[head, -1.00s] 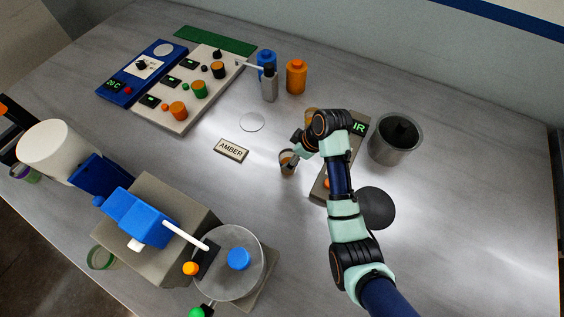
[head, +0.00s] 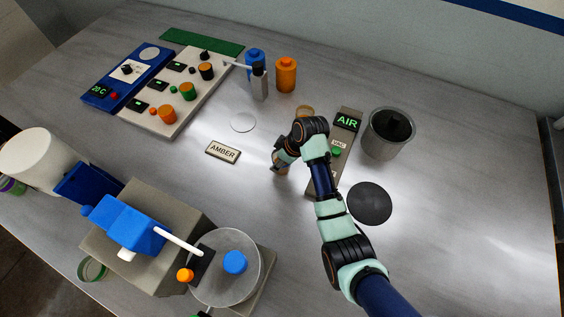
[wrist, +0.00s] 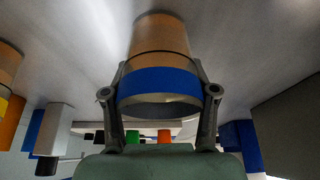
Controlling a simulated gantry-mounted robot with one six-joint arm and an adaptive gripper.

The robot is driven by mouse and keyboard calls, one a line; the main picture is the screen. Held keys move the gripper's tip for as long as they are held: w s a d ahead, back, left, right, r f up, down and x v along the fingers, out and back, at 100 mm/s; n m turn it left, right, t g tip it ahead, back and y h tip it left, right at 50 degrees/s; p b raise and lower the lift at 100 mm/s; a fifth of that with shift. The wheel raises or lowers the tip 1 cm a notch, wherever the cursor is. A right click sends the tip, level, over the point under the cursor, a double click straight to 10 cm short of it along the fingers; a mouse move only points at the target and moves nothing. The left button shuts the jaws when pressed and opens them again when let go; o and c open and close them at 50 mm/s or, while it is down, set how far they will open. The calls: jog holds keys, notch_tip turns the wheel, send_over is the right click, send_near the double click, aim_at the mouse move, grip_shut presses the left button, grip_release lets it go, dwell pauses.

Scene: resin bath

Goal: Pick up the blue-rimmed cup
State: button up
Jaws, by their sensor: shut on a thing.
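The blue-rimmed cup (wrist: 158,84) is a clear cup with amber-brown contents and a blue band near its rim. In the wrist view, it sits between my gripper's two fingers (wrist: 160,98), which are shut on it at the band. In the head view, my gripper (head: 279,158) hides most of the cup, and only a small part of it (head: 281,171) shows below the fingers. I cannot tell whether its base touches the table.
Another amber cup (head: 305,111), with a yellow band in the wrist view (wrist: 4,106), stands just behind my wrist. The AIR panel (head: 346,121) and a metal pot (head: 389,137) are to the right. The AMBER sign (head: 222,152) and a pale disc (head: 243,122) are left, with bare table around them.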

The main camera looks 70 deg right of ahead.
jog(key=shift+r, duration=0.1)
jog(key=shift+c, duration=0.4)
notch_tip(320, 180, up, 20)
jog(key=p, duration=0.6)
